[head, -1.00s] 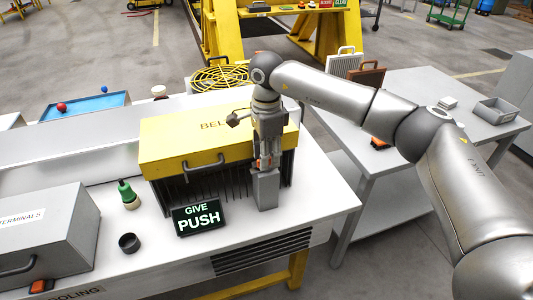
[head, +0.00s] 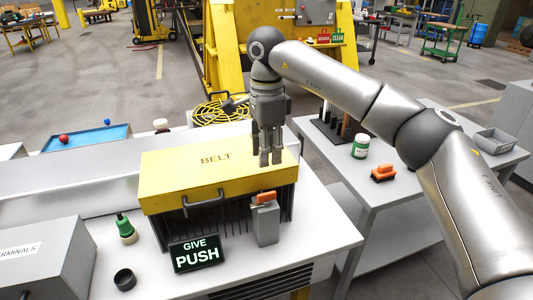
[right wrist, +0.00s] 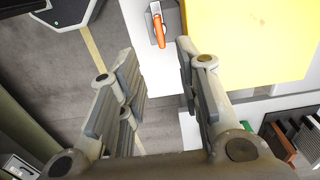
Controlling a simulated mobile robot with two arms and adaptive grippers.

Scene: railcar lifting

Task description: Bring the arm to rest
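My right gripper (head: 270,158) points down in front of the yellow BELT cover (head: 225,160), above a grey post (head: 265,225) with an orange handle (head: 266,197). In the right wrist view my right gripper (right wrist: 162,82) is open, its fingers apart with nothing between them. The orange handle (right wrist: 159,30) shows there beyond the fingertips, apart from them. My right arm reaches in from the right over the side table. My left gripper is not in view.
A black GIVE PUSH sign (head: 196,253) stands left of the post. A green-topped bottle (head: 126,228) and a dark cup (head: 125,279) are farther left. The side table (head: 405,192) holds a jar (head: 360,146), an orange-topped item (head: 384,173) and a grey bin (head: 494,141).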

